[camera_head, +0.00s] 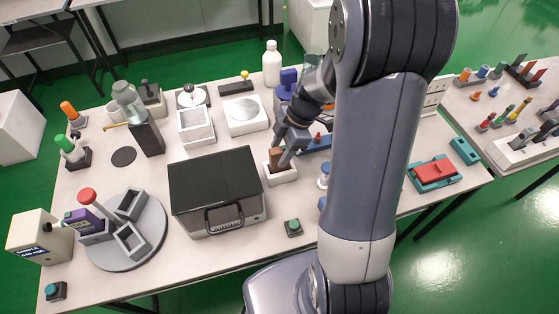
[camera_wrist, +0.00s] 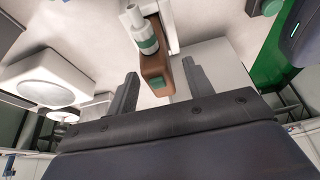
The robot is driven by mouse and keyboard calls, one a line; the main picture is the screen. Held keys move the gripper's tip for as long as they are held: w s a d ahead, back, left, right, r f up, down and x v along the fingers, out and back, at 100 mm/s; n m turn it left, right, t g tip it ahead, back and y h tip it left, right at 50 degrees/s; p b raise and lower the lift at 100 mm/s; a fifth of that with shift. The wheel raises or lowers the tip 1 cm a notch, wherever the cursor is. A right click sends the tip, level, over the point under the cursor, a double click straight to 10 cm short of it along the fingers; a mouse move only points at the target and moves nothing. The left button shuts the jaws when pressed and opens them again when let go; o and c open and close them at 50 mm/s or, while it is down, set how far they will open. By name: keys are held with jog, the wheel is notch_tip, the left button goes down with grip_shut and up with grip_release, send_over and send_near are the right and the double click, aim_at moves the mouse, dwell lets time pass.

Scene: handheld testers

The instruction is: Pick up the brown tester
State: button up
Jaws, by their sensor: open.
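The brown tester (camera_head: 275,157) stands in a white open-topped holder (camera_head: 281,176) near the middle of the table, right of the dark-topped box. In the wrist view, its brown body (camera_wrist: 154,66) shows with a white and green cylindrical part (camera_wrist: 144,40) alongside it. My gripper (camera_head: 284,150) is at the tester, just above the holder. In the wrist view, my gripper (camera_wrist: 160,69) is open, with one finger on each side of the brown body in the picture.
The dark-topped box (camera_head: 215,180) with a handle stands left of the holder. A white block with a round top (camera_head: 245,114) is behind it. A small green-button box (camera_head: 293,228) sits in front. My arm hides part of the table's right side.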

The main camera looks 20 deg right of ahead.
jog(key=shift+x, duration=1.45)
jog(key=shift+r, duration=0.1)
jog(key=shift+c, duration=0.3)
grip_shut()
